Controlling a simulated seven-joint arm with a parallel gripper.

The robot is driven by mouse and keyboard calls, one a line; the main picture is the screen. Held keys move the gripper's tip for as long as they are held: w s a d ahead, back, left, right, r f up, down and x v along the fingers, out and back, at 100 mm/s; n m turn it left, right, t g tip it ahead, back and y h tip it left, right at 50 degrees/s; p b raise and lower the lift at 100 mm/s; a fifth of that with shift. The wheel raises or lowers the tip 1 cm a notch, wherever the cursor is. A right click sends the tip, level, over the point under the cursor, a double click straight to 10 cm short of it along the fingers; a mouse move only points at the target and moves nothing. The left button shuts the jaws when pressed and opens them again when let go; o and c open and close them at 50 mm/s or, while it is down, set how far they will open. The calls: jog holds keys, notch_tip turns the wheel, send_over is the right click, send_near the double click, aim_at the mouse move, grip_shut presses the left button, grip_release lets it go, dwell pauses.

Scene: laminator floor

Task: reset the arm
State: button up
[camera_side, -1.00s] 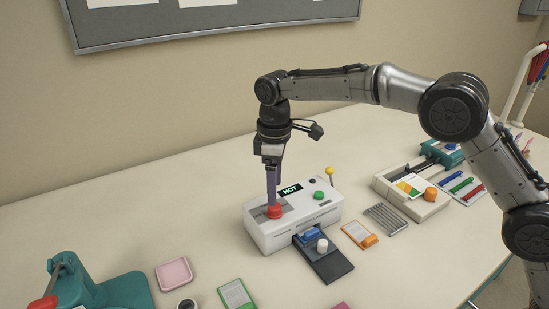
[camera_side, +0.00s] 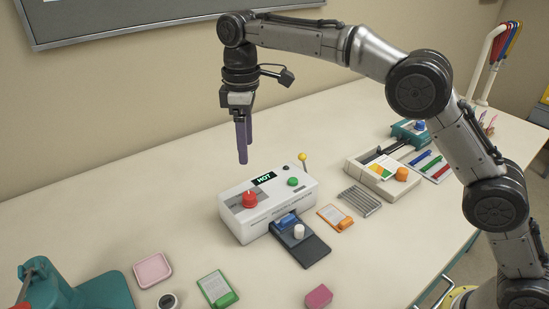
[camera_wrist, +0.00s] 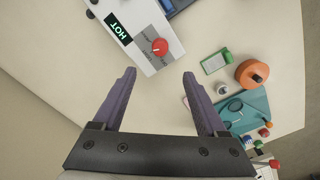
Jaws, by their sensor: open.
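My gripper (camera_side: 242,162) hangs fingers down in the side view, above the back left part of the white laminator (camera_side: 262,218). Its purple fingers are apart and nothing is between them in the wrist view (camera_wrist: 158,85). The laminator has a red knob (camera_side: 249,200), a green button (camera_side: 293,182), a yellow-tipped lever (camera_side: 302,157) and a display (camera_side: 264,178) reading HOT. The red knob also shows ahead of the fingertips in the wrist view (camera_wrist: 160,46). The fingers are clear of the knob. A dark tray (camera_side: 305,250) with a white knob sits at the laminator's front.
A teal device (camera_side: 75,292) stands at the front left, near a pink dish (camera_side: 153,270). A green-edged card holder (camera_side: 217,289) and a pink block (camera_side: 319,296) lie in front. An orange-clipped card (camera_side: 334,217), a metal rack (camera_side: 360,201) and a cream tray (camera_side: 375,179) lie to the right.

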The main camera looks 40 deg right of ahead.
jog(key=s+d+r+m+t, duration=0.15)
jog(key=s+d+r, duration=0.35)
jog(key=d+r, duration=0.5)
jog(key=s+d+r+m+t, duration=0.1)
jog(key=s+d+r, duration=0.2)
jog(key=s, duration=0.3)
jog(key=s+d+r+m+t, duration=0.1)
jog(key=s+d+r, duration=0.1)
jog(key=s, duration=0.4)
jog(key=s+d+f+m+t, duration=0.1)
jog(key=s+d+f+m, duration=0.1)
jog(key=s, duration=0.4)
jog(key=s+d+f+m+t, duration=0.1)
jog(key=s+d+f, duration=0.15)
jog(key=s, duration=0.25)
jog(key=s+f+m, duration=0.3)
jog(key=s+f, duration=0.3)
jog(key=f, duration=0.5)
jog(key=shift+s+d+f, duration=0.15)
jog(key=shift+s+f, duration=0.05)
jog(key=shift+m, duration=0.25)
